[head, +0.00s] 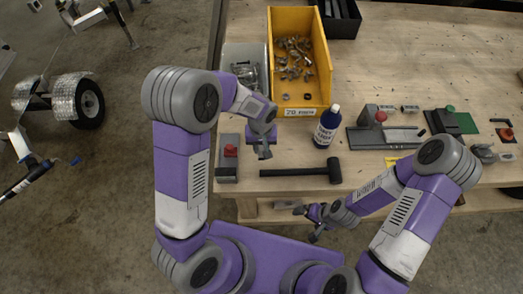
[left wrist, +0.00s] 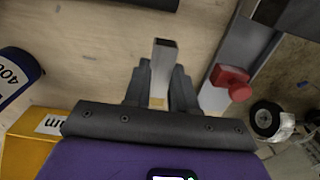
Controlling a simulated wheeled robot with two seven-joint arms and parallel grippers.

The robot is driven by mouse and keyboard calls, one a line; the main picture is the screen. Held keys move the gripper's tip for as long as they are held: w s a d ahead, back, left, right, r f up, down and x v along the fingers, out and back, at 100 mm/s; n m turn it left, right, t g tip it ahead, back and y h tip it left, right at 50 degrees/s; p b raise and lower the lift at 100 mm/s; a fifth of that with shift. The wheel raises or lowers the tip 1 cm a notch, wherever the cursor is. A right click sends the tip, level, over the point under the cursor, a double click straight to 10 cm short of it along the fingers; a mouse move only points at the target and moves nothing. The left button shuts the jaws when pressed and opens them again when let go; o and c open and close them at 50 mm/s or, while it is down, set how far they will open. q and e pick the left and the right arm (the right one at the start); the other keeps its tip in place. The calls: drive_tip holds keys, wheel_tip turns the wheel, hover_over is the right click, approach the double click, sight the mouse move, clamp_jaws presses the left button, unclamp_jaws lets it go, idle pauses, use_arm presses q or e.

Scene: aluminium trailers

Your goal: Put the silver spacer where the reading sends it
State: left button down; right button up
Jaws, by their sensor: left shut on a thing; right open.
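My left gripper (head: 264,150) is above the bench, between the yellow bin and the black mallet. In the left wrist view its two dark fingers are shut on the silver spacer (left wrist: 163,62), a square-ended metal bar that sticks out past the fingertips. In the head view the spacer is too small to make out. My right gripper (head: 306,222) is open and empty, low in front of the bench edge.
The yellow bin (head: 325,70) holds small metal parts, with a clear bin (head: 232,58) beside it. Green-marked fixtures (head: 450,121) stand further right.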

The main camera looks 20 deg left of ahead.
sight(261, 148)
use_arm(q)
wheel_tip(261, 148, down, 3)
drive_tip(key=shift+f, duration=0.1)
drive_tip(key=shift+w+f, duration=0.1)
drive_tip(key=shift+f, duration=0.25)
drive_tip(key=shift+f+b, duration=0.15)
drive_tip(key=shift+b, duration=0.15)
drive_tip(key=c, duration=0.9)
unclamp_jaws()
